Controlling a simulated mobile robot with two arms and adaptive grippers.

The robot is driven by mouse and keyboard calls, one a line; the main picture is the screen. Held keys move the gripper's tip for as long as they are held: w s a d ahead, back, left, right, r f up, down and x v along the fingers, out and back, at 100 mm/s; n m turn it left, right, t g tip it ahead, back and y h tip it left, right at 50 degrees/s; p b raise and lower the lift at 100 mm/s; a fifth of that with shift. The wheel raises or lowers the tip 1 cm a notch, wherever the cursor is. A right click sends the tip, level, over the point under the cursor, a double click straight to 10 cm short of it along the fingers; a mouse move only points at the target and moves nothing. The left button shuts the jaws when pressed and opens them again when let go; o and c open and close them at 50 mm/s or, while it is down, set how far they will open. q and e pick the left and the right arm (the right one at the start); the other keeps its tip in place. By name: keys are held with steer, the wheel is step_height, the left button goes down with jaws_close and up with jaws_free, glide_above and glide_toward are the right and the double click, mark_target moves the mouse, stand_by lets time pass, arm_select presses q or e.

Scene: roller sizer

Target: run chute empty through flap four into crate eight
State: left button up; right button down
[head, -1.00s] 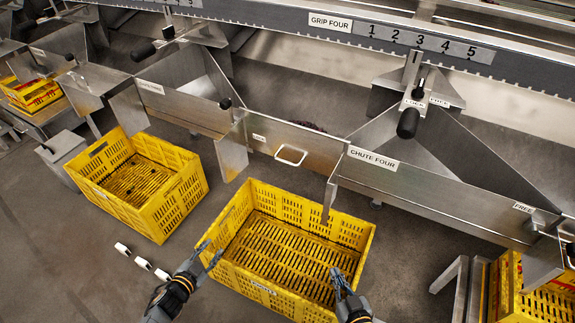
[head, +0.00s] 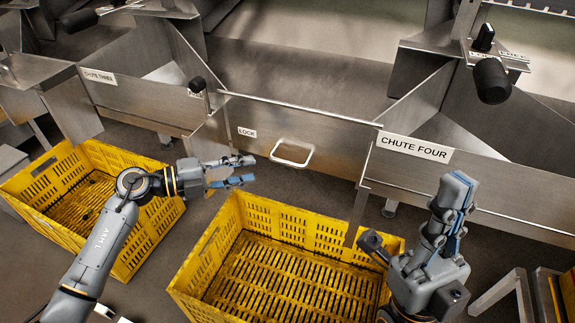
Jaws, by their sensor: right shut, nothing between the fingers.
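The steel flap (head: 330,165) with a pale loop handle (head: 292,153) hangs upright and looks closed, left of the CHUTE FOUR label (head: 415,147). A LOCK label (head: 247,132) sits at its left end. No produce shows behind it. The yellow slatted crate (head: 215,255) stands on the floor below the flap and looks empty; its number is not in view. My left gripper (head: 252,170) is slightly open and empty, left of the handle and apart from it. My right gripper (head: 462,180) is shut and empty, pointing up in front of chute four's front wall.
A black-knobbed lever (head: 197,86) stands at the flap's left post. A larger black knob (head: 491,80) is at upper right. Another yellow crate (head: 40,178) stands at left under chute three (head: 140,95). A metal stand (head: 505,288) is at lower right.

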mark_target(288, 163)
arm_select(q)
steer(key=b+x, duration=0.3)
steer(key=x, duration=0.8)
steer(key=shift+w+d, duration=0.1)
steer(key=shift+d, duration=0.05)
jaws_close()
